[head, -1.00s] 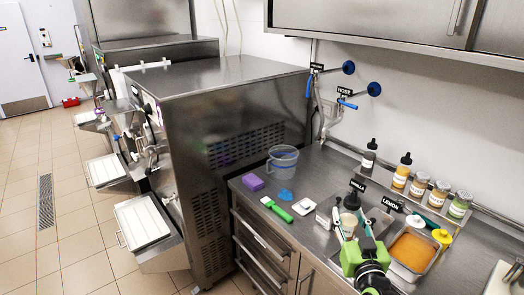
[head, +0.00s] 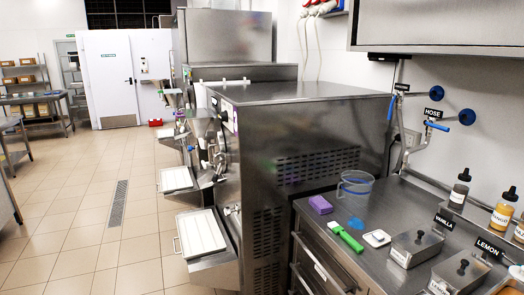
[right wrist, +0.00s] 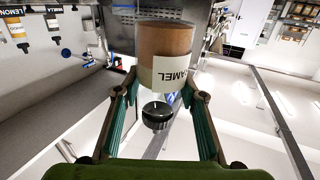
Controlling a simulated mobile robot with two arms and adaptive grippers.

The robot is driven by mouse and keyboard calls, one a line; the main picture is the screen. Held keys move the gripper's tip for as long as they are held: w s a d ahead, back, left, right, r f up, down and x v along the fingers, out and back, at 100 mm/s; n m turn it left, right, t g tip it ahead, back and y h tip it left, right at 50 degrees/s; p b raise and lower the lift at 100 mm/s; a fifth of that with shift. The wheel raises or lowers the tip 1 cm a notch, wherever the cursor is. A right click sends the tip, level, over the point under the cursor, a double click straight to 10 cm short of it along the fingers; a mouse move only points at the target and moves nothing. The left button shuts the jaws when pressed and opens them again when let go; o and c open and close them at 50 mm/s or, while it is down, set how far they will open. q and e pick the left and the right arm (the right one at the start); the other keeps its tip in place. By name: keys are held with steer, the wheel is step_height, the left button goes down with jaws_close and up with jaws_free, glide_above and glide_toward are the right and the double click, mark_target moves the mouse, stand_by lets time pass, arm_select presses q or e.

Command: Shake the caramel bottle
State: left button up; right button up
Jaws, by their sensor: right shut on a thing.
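The caramel bottle (right wrist: 165,72) shows in the right wrist view. It has a brown body, a white label reading "AMEL" upside down, and a black cap (right wrist: 156,115) toward the bottom of the picture. My right gripper (right wrist: 160,88) has its two green-sided fingers on either side of the bottle and is shut on it. The bottle's cap points the same way in that picture as the caps of the shelf bottles. The bottle and both grippers are out of the head view.
The steel counter holds a clear jug (head: 356,189), purple sponge (head: 320,204), green-handled brush (head: 346,237) and lidded vanilla container (head: 416,246). A dark bottle (head: 459,190) and mango bottle (head: 503,212) stand at the right. Batch freezers (head: 300,125) stand left of the counter; open floor lies beyond.

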steer(key=s+a, duration=0.1)
steer(key=a, duration=0.7)
steer(key=d, duration=0.7)
steer(key=shift+s, duration=0.1)
steer(key=shift+a, duration=3.2)
steer(key=d, duration=0.7)
steer(key=shift+f, duration=0.15)
steer(key=shift+d, duration=0.1)
steer(key=shift+a, duration=0.45)
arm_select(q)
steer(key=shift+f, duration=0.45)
